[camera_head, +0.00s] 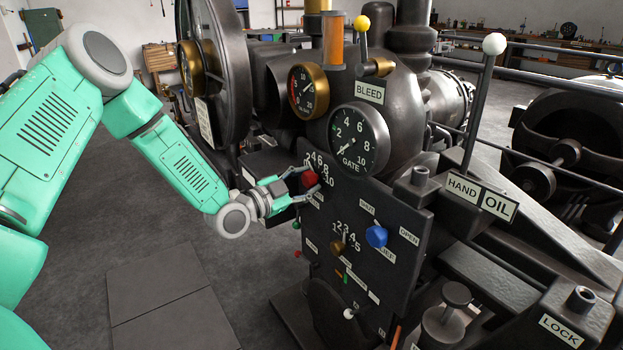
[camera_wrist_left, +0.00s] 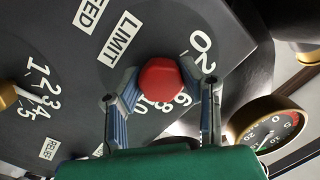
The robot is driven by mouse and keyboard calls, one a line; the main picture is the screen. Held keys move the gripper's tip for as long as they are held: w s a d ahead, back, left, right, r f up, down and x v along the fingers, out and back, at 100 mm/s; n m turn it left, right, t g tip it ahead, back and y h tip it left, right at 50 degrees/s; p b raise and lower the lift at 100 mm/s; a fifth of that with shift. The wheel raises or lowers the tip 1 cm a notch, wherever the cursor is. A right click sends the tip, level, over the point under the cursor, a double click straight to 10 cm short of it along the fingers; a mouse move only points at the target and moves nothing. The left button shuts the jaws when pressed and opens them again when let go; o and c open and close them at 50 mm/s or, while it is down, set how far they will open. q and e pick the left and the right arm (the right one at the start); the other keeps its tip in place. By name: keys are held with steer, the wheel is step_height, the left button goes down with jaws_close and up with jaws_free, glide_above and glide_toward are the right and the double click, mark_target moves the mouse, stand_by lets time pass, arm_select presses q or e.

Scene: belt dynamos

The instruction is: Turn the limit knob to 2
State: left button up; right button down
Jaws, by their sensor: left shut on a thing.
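The limit knob (camera_head: 309,180) is red and sits at the top left of the dark control panel. In the left wrist view the red knob (camera_wrist_left: 161,82) is in the middle, beside a white LIMIT label (camera_wrist_left: 120,39) and a printed number scale. My left gripper (camera_head: 305,181) reaches it from the left. In the left wrist view its two fingers (camera_wrist_left: 165,92) lie on either side of the knob, and it is shut on it. The fingers and knob hide part of the scale. I cannot make out a pointer on the knob. My right gripper is not in view.
A blue knob (camera_head: 376,237) and a brass knob (camera_head: 338,246) stand lower on the same panel. The GATE gauge (camera_head: 358,141) is just above right. The BLEED lever (camera_head: 362,40) and a white-topped lever (camera_head: 494,45) rise above. Open floor lies left of the machine.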

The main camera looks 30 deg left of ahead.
arm_select(q)
steer(key=shift+d+r, duration=0.1)
steer(key=shift+r, duration=0.05)
steer(key=o, duration=1.1)
steer(key=shift+d, duration=0.1)
steer(key=shift+o, duration=0.2)
steer(key=v, duration=1.2)
steer(key=shift+w, duration=0.1)
